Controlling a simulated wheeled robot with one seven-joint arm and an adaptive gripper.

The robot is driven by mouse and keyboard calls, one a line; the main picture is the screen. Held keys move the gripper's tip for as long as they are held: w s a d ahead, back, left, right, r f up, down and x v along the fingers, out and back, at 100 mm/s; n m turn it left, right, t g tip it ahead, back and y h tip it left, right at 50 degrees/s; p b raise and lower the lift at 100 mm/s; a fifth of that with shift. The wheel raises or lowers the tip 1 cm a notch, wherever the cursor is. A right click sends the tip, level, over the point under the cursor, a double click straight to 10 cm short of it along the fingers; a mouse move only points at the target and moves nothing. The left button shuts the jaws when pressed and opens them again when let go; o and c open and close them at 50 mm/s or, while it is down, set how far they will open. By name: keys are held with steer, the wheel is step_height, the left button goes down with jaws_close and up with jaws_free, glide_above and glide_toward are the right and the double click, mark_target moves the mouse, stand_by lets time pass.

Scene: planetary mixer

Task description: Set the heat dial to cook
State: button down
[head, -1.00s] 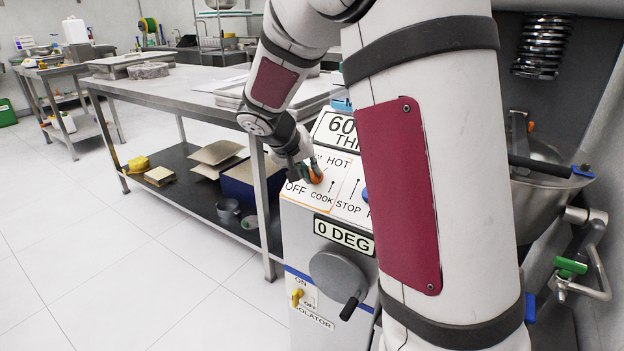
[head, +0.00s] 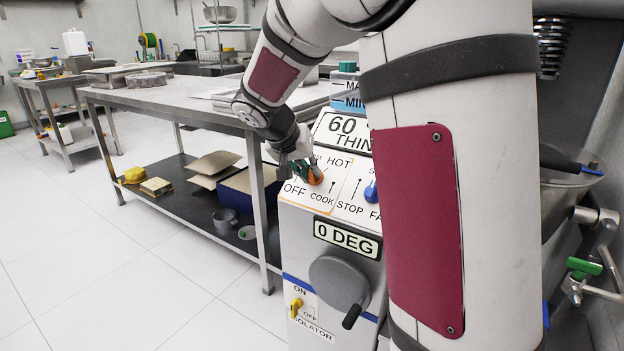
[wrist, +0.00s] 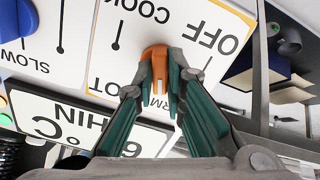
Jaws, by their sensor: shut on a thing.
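The heat dial is an orange knob (head: 315,176) on the white sloped panel of the mixer, and it also shows in the wrist view (wrist: 155,60). Printed around it are OFF, COOK, HOT and a partly covered label ending in "RM". In the wrist view the dial's long body lies toward the "RM" label, away from COOK; its exact pointer mark is hidden. My gripper (head: 303,170) is at the dial, and in the wrist view its green-and-grey fingers (wrist: 162,84) are closed around the knob, one on each side.
A blue knob (head: 371,192) with SLOW and STOP labels sits right of the dial. Below are a 0 DEG plate (head: 347,239), a grey crank wheel (head: 338,282) and a yellow isolator switch (head: 296,307). A steel table (head: 190,105) stands close on the left.

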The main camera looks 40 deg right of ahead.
steer(key=shift+f+m+b, duration=0.1)
steer(key=shift+m+b, duration=2.8)
steer(key=shift+b, duration=1.55)
steer(key=shift+m+b, duration=1.1)
steer(key=shift+b, duration=0.25)
steer(key=shift+m+b, duration=0.5)
steer(key=shift+b, duration=0.1)
steer(key=shift+m, duration=0.3)
steer(key=shift+m+b, duration=0.3)
steer(key=shift+b, duration=0.2)
steer(key=m, duration=0.3)
steer(key=shift+m, duration=0.3)
